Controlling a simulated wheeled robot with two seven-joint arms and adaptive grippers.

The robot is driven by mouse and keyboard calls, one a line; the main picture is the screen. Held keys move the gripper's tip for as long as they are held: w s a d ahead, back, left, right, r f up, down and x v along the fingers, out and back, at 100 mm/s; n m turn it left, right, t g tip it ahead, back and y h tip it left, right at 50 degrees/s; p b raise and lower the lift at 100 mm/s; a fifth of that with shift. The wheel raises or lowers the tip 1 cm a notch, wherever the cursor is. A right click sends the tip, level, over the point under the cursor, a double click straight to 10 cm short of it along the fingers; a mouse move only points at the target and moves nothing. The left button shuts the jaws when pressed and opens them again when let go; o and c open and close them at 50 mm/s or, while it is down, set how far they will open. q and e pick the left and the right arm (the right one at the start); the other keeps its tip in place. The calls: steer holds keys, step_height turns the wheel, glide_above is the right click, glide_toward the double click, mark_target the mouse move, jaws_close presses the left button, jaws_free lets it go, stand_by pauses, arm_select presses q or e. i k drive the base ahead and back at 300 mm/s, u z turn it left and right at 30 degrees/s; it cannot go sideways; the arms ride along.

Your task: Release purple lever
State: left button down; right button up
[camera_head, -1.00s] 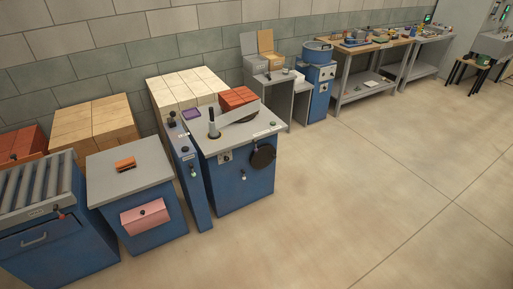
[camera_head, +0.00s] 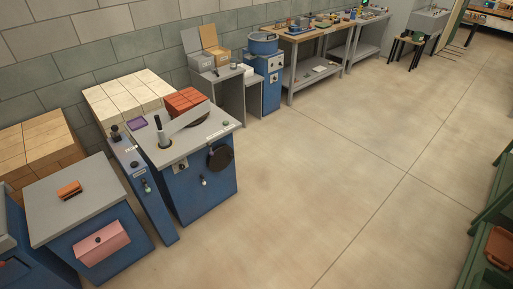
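A blue machine cabinet (camera_head: 200,180) with a grey top stands at the left middle. On its top a small flat purple piece (camera_head: 137,123) lies near the back left corner. An upright lever with a dark handle (camera_head: 158,128) rises in front of it, beside a long grey plate (camera_head: 188,120). I cannot tell whether the purple piece is part of a lever. A narrow blue panel (camera_head: 148,190) with a dark knob and small buttons stands left of the cabinet. Neither of my grippers is in view.
Red bricks (camera_head: 183,100) sit behind the cabinet top; pale blocks (camera_head: 125,97) and tan blocks (camera_head: 35,145) stand along the wall. A grey-topped blue cabinet (camera_head: 75,200) is at the left. A workbench (camera_head: 310,70) is farther back. The floor (camera_head: 320,170) is clear; green shelving (camera_head: 480,240) is at right.

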mark_target(212, 153)
steer(key=z, duration=0.75)
steer(key=i, duration=0.75)
steer(key=z, duration=0.5)
steer(key=i, duration=0.8)
steer(key=u, duration=0.95)
steer(key=i, duration=0.75)
steer(key=u, duration=0.85)
